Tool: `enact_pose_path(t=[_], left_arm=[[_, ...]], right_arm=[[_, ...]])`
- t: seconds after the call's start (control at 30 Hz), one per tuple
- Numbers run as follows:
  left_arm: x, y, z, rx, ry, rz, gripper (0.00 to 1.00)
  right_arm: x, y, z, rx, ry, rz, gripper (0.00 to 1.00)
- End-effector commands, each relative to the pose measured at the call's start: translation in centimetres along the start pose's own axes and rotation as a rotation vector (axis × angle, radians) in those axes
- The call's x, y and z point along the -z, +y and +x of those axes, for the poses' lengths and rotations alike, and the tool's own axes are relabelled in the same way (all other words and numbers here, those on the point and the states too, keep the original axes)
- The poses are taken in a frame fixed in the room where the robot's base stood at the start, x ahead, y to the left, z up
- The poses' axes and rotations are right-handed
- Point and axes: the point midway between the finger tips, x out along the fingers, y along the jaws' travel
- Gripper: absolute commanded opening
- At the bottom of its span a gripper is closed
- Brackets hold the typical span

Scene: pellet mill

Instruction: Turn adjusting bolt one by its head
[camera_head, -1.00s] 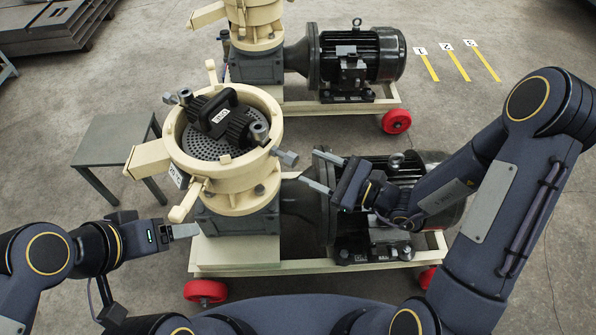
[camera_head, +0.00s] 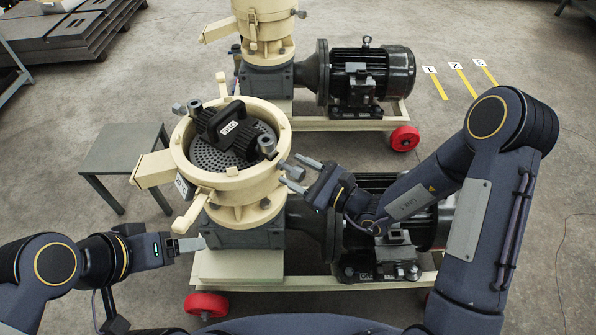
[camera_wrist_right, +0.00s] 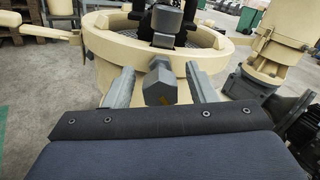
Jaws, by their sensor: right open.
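A grey adjusting bolt with a hexagonal head (camera_head: 293,171) sticks out from the right side of the cream mill ring (camera_head: 283,124). My right gripper (camera_head: 298,174) is open, with one finger on either side of this head. In the right wrist view the bolt head (camera_wrist_right: 159,87) stands between the two grey fingers (camera_wrist_right: 160,92), with visible gaps on both sides. Another grey bolt (camera_head: 179,108) shows at the ring's left rim. I see no numbers on the bolts. My left gripper (camera_head: 190,244) is low, left of the mill's base; its fingers overlap in view.
A black roller head (camera_head: 228,124) sits in the ring above a perforated die. A black motor (camera_head: 365,235) lies beneath my right arm. A grey table (camera_head: 122,150) stands left of the mill. A second mill with a motor (camera_head: 370,75) stands behind.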

Motion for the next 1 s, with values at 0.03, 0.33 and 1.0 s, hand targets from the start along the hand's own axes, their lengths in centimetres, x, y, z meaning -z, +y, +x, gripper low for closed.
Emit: enact_pose_path(t=[0.03,0.33,1.0], left_arm=[[0.0,0.0,0.0,0.000,0.000,0.000,0.74],[0.0,0.0,0.0,0.000,0.000,0.000,0.74],[0.7,0.7,-1.5,0.000,0.000,0.000,0.74]], right_arm=[[0.0,0.0,0.0,0.000,0.000,0.000,0.51],[0.0,0.0,0.0,0.000,0.000,0.000,0.12],[-0.2,-0.2,-0.1,0.001,0.001,0.254,0.06]])
